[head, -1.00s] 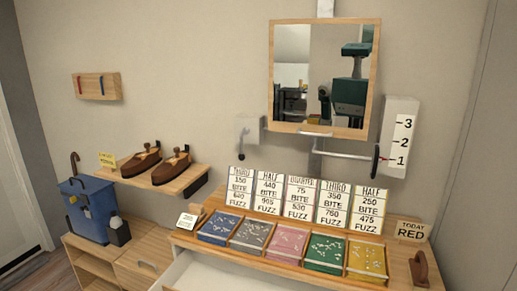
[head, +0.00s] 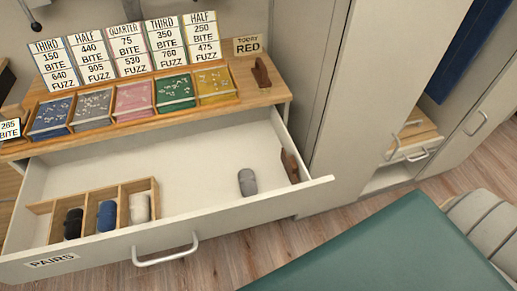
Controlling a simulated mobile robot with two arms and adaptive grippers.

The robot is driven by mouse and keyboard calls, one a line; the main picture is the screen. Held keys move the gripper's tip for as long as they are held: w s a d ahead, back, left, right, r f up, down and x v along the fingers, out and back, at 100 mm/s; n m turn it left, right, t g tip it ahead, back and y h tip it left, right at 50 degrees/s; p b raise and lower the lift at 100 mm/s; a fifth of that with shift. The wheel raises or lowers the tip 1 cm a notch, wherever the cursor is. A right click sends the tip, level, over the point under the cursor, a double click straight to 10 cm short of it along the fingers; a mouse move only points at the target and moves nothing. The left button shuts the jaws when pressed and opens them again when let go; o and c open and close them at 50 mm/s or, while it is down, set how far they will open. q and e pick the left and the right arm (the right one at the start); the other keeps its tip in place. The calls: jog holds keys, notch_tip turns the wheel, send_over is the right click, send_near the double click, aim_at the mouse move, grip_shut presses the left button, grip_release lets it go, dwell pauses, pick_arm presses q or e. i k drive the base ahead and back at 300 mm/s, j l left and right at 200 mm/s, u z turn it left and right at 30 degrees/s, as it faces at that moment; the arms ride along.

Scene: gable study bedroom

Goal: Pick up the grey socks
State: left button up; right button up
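A rolled grey sock bundle (head: 247,182) lies in the open drawer (head: 190,160), on its bare white floor toward the right end. A wooden divider (head: 125,186) at the drawer's front left has compartments holding a black bundle (head: 73,223), a blue bundle (head: 106,215) and an off-white bundle (head: 139,208). The drawer front carries a label reading PAIRS and a pale bar handle (head: 166,254). Neither of my grippers is in view.
Several coloured trays, one of them green (head: 175,92), line the wooden top above the drawer, with number cards behind. A brown wooden piece (head: 290,166) stands at the drawer's right wall. A tall cabinet (head: 365,90) is at right. A teal surface (head: 390,255) fills the lower right.

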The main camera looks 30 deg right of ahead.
aim_at(247, 179)
jog(key=z, duration=0.7)
